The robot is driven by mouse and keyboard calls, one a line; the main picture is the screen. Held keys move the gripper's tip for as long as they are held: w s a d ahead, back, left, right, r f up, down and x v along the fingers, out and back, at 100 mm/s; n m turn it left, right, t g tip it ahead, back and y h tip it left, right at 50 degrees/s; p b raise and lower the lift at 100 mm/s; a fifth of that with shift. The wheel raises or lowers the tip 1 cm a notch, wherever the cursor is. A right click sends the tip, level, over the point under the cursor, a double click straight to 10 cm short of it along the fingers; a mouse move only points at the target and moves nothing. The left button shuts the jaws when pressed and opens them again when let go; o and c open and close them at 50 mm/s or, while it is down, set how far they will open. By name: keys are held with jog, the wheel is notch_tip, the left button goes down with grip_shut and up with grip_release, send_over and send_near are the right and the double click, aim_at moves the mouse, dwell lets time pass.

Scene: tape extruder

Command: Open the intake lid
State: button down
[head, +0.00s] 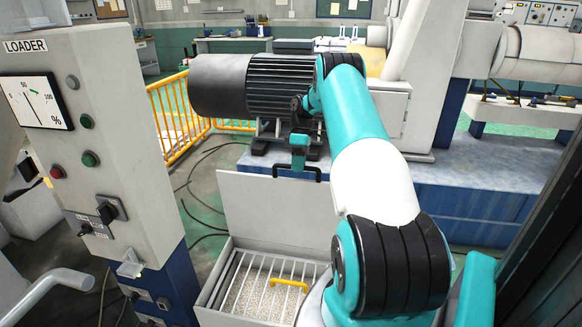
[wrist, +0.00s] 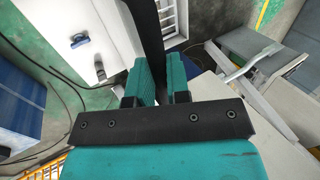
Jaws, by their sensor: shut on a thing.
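The intake lid (head: 275,212) is a pale grey panel standing roughly upright at the back of the intake box (head: 216,287), so the box is uncovered. A black handle (head: 283,176) sits at the lid's top edge. My gripper (head: 299,160) reaches down to this handle and is shut on it. The wrist view shows the two teal fingers of my gripper (wrist: 165,88) close together at a dark strip. Inside the box are a white grate (head: 262,273) with a yellow handle (head: 288,283) and pale granules beneath. My arm hides the box's right side.
The loader cabinet (head: 85,130), with a dial and knobs, stands at the left. A large motor (head: 250,85) on a blue-sided base (head: 460,205) is behind the lid. A yellow railing (head: 172,118) and loose black cables lie beyond the cabinet.

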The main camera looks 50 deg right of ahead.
jog(key=shift+a+f, duration=0.1)
jog(key=shift+f, duration=0.35)
jog(key=c, duration=1.2)
grip_release()
jog(key=shift+w, duration=0.1)
jog(key=shift+o, duration=0.5)
notch_tip(320, 180, up, 20)
jog(key=p, duration=1.7)
jog(key=shift+r, duration=0.1)
